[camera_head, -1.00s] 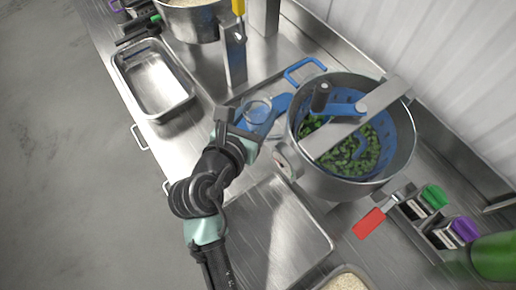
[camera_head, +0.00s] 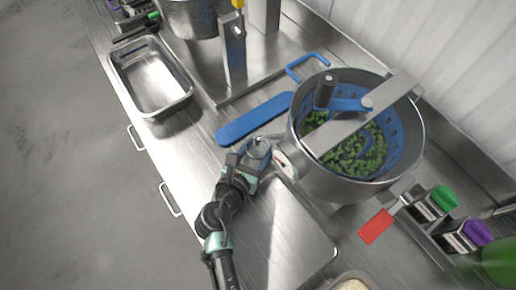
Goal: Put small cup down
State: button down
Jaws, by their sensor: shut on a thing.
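The small cup (camera_head: 259,146) is a small, greyish, see-through round cup. It is in my gripper (camera_head: 248,158), which is shut on it. The cup is just left of the large steel pot (camera_head: 325,183) and close to its dial. My gripper covers part of the cup. I cannot tell whether its base touches the counter.
An empty steel pan (camera_head: 152,80) sits at the upper left. A flat steel tray (camera_head: 285,235) lies right of my arm. The big pot holds green pieces and a blue stirrer.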

jog(key=shift+f, duration=0.2)
jog(key=shift+c, duration=2.3)
grip_release()
jog(key=shift+r, duration=0.1)
